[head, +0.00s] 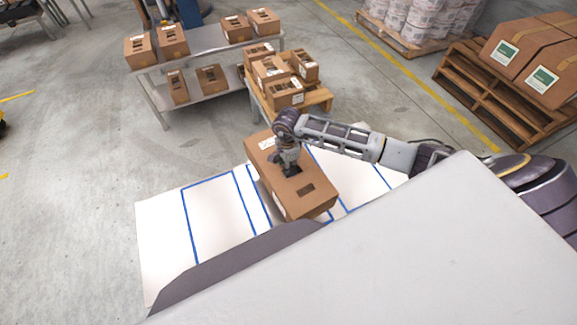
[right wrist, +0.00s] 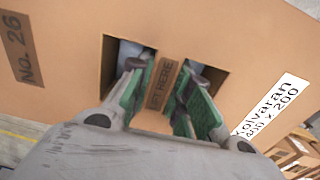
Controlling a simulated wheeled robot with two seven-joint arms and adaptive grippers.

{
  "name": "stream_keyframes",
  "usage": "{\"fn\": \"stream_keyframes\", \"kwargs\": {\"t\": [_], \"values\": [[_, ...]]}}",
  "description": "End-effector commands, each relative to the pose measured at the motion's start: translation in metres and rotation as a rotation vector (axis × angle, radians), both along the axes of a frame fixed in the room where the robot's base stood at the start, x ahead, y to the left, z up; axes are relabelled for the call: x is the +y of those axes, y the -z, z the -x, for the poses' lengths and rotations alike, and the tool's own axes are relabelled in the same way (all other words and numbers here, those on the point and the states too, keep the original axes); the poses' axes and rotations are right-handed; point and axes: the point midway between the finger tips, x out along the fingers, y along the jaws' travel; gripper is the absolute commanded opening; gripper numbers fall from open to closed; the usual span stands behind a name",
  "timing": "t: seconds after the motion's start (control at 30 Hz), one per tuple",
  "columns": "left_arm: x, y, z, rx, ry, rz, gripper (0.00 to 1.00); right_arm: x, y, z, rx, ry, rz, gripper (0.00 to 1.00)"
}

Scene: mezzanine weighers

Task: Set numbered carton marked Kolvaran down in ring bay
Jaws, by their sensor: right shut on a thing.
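The brown carton (head: 318,202) sits over the white surface with blue-outlined bays (head: 208,215) in the head view. In the right wrist view the carton (right wrist: 70,75) reads "No. 26" and has a white label, "Kolvaran" (right wrist: 270,108). My right gripper (head: 289,171) is at its top, shut on the strip between two cut-outs; the strip's visible print ends in "HERE". The gripper's green-lined fingers (right wrist: 163,95) reach into the cut-outs. I cannot tell whether the carton touches the surface. It hides part of the bays, and I cannot make out which is the ring bay. My left gripper is out of view.
Beyond the surface, a grey two-level bench (head: 205,42) and a wooden pallet stand (head: 317,97) hold several similar cartons. Pallets with white sacks (head: 412,18) and large boxes (head: 550,75) stand at the back right. The concrete floor at left is mostly clear.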

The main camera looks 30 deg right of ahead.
Motion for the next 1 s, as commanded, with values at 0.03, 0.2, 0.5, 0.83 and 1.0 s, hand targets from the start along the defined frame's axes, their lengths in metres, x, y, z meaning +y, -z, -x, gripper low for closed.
{"fn": "stream_keyframes", "kwargs": {"t": [0.03, 0.2, 0.5, 0.83, 1.0], "values": [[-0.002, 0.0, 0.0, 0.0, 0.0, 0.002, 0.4, 0.001, -0.001, -0.003, -0.003, 0.013, -0.001, 0.0], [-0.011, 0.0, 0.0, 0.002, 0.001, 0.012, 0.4, 0.0, -0.001, -0.007, -0.001, 0.056, -0.001, 0.0], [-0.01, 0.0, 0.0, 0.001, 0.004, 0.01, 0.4, 0.002, -0.001, -0.008, -0.001, 0.104, 0.0, 0.0], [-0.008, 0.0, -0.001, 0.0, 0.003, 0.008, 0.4, 0.001, -0.001, -0.009, -0.002, 0.11, -0.001, 0.0], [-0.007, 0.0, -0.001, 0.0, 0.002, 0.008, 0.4, 0.002, 0.0, -0.009, -0.002, 0.11, -0.001, 0.0]]}}
